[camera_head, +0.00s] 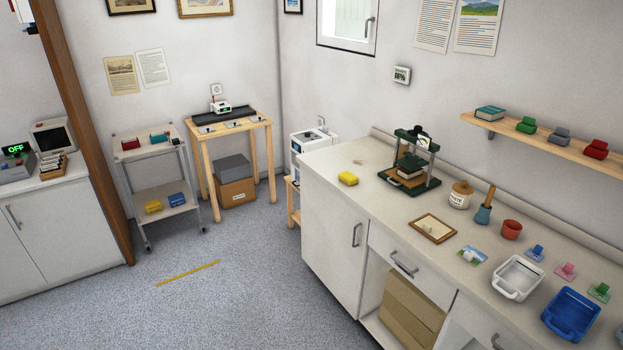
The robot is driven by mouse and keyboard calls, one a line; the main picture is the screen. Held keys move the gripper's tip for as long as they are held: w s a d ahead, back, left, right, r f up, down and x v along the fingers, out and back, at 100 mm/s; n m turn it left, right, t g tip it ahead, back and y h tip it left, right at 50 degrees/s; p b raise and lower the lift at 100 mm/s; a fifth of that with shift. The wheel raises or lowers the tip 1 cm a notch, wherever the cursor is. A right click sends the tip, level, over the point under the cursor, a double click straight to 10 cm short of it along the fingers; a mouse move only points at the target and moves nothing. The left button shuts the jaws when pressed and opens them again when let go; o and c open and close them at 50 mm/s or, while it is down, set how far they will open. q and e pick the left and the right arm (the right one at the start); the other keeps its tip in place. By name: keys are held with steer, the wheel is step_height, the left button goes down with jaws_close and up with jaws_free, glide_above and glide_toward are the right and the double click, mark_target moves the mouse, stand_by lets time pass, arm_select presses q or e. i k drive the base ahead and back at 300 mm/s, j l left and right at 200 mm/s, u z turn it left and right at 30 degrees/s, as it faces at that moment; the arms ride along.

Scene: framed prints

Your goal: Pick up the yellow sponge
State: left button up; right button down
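Neither of my grippers shows in the head view.
A dark green press (410,170) stands right of the sponge. A paste jar (460,195), a wooden frame (433,228), a white tray (518,278) and a blue tray (571,315) are further right. The floor (240,280) before the counter is clear apart from a yellow strip (188,272).

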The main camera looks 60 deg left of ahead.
mark_target(348, 177)
steer(key=u, duration=1.9)
steer(key=i+j+z, duration=0.15)
steer(key=i, duration=0.25)
steer(key=i+j+z, duration=0.1)
steer(key=i, duration=0.25)
steer(key=j, duration=0.1)
